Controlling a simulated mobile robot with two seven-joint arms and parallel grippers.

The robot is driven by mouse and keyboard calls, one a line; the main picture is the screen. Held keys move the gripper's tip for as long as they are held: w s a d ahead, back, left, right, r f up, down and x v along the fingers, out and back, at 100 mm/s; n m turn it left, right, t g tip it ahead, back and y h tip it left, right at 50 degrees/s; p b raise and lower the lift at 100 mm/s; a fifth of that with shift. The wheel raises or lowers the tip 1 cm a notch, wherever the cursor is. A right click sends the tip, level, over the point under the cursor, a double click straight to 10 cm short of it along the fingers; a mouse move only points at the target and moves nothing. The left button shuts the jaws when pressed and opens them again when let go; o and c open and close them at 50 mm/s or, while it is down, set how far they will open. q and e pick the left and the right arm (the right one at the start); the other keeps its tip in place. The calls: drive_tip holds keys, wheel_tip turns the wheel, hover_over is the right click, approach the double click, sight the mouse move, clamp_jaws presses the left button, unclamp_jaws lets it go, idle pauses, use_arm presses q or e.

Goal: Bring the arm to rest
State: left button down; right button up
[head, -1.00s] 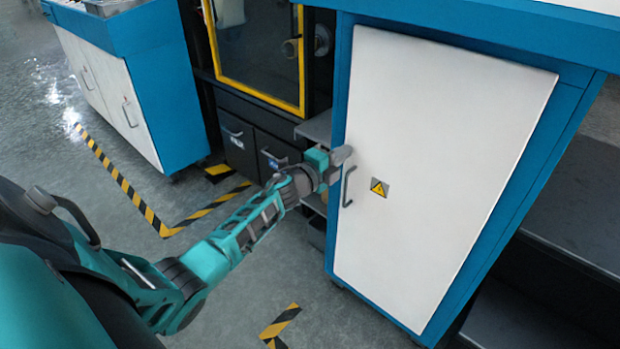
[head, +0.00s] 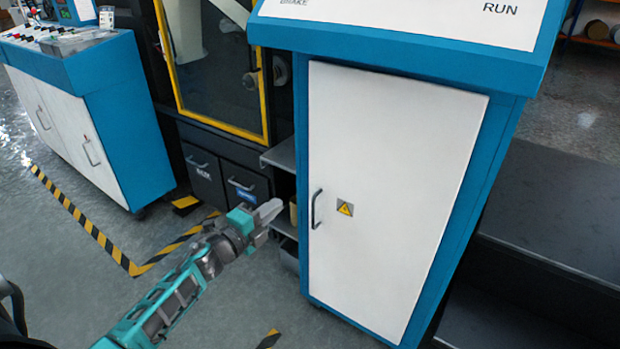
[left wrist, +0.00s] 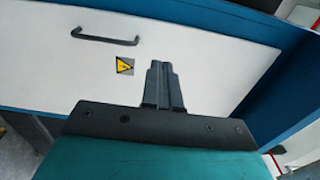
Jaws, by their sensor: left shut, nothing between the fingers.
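My left arm comes in from the lower left in the head view. Its gripper (head: 268,210) is shut and empty, held in the air in front of the cabinet, left of the door handle and apart from it. The left wrist view shows the two fingers (left wrist: 163,85) together, with the white door behind them. My right gripper is in neither view.
A blue cabinet (head: 473,225) has a closed white door (head: 395,190) with a dark handle (head: 316,209) and a yellow warning sign (head: 345,208). Open shelves (head: 284,155) stand beside it. A blue console (head: 125,110) stands at left. Striped tape (head: 95,230) marks the open floor.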

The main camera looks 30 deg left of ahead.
use_arm(q)
drive_tip(key=s+d+f+n+g+h, duration=0.1)
drive_tip(key=s+d+f+n+g, duration=0.3)
drive_tip(key=s+d+n, duration=0.7)
drive_tip(key=s+d+f+n+g, duration=0.35)
drive_tip(key=s+d+n, duration=0.25)
drive_tip(key=s+d, duration=0.45)
wheel_tip(320, 180, up, 8)
drive_tip(key=w+a+y+p, duration=0.1)
drive_tip(key=p, duration=1.2)
drive_tip(key=shift+a+r, duration=0.15)
drive_tip(key=shift+a, duration=0.25)
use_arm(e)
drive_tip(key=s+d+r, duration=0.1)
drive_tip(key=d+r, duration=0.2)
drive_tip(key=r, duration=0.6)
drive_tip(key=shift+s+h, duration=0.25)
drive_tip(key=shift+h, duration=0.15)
use_arm(q)
drive_tip(key=shift+t, duration=0.25)
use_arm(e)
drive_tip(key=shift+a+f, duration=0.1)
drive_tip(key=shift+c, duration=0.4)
